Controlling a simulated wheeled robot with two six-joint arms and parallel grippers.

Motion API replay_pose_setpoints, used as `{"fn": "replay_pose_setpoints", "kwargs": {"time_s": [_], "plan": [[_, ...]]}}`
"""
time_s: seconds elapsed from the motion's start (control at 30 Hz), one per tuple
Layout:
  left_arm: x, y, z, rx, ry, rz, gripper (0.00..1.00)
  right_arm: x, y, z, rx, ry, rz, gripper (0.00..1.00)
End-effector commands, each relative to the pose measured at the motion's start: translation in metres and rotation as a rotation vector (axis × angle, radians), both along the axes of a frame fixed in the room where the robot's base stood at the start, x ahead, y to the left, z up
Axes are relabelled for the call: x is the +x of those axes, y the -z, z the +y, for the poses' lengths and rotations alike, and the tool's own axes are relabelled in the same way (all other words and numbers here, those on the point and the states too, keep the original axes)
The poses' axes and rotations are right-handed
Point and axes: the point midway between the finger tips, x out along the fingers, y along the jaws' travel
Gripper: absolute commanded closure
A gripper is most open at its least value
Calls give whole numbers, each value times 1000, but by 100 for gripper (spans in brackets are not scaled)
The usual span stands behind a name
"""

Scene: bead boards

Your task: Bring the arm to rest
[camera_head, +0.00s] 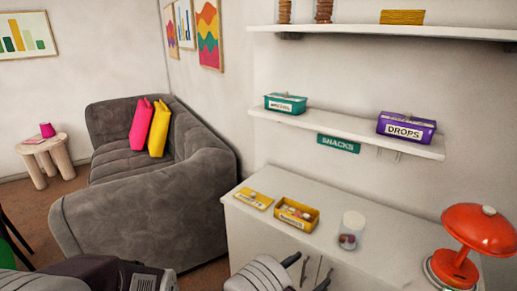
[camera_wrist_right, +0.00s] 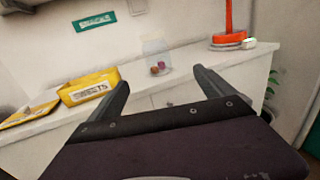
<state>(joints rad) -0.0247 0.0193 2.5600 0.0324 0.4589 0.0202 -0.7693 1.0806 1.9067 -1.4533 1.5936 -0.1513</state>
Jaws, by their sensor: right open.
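My right gripper (camera_head: 308,272) is low in the head view, in front of the white cabinet (camera_head: 247,236). In the right wrist view its two dark fingers (camera_wrist_right: 161,80) stand wide apart with nothing between them. The cabinet front and top lie beyond the fingers.
On the cabinet are a yellow open box (camera_head: 297,215), a flat yellow lid (camera_head: 254,198), a clear jar (camera_head: 352,228) with small balls and a red lamp (camera_head: 480,229). Shelves above hold a teal box (camera_head: 285,104) and a purple box (camera_head: 406,128). A grey sofa stands left.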

Motion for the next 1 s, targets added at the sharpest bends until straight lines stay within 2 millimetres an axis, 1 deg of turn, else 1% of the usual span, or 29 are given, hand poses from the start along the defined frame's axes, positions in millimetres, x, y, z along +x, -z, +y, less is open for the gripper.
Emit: {"fn": "replay_pose_setpoints", "kwargs": {"time_s": [0.03,0.17,0.27,0.37,0.43,0.47,0.5,0.57,0.6,0.67,0.7,0.73,0.77,0.8,0.83,0.87,0.9,1.0], "plan": [[0,-2,0,0,0,0,11,3,-9,-9,14,29,-17,7],[0,-3,0,0,0,0,11,10,-30,-29,53,90,-62,7],[0,-5,0,0,0,-1,11,12,-49,-48,82,143,-98,7],[0,-6,0,0,0,0,11,4,-70,-75,114,231,-132,7],[0,-8,0,0,0,0,11,-6,-83,-98,150,312,-153,7],[0,-8,0,0,0,0,11,-13,-88,-108,173,354,-160,7],[0,-9,0,0,0,0,11,-24,-92,-123,208,414,-169,7],[0,-11,0,0,0,0,11,-45,-97,-145,276,519,-185,7],[0,-12,0,0,0,0,11,-63,-99,-158,338,601,-197,7],[0,-14,0,0,0,0,11,-99,-95,-176,465,751,-223,7],[0,-15,0,0,0,0,11,-128,-88,-182,580,870,-251,7],[0,-17,0,0,0,0,11,-151,-80,-181,686,967,-282,7],[0,-18,0,0,0,0,11,-172,-70,-175,806,1067,-322,7],[0,-19,0,0,0,0,11,-195,-55,-158,978,1197,-390,7],[0,-19,0,0,0,0,11,-205,-45,-141,1101,1281,-444,7],[0,-20,0,0,0,0,11,-210,-36,-124,1215,1352,-499,7],[0,-20,0,0,0,0,11,-211,-27,-101,1351,1431,-572,7],[0,-19,0,0,0,0,11,-200,-9,-56,1591,1566,-718,7]]}}
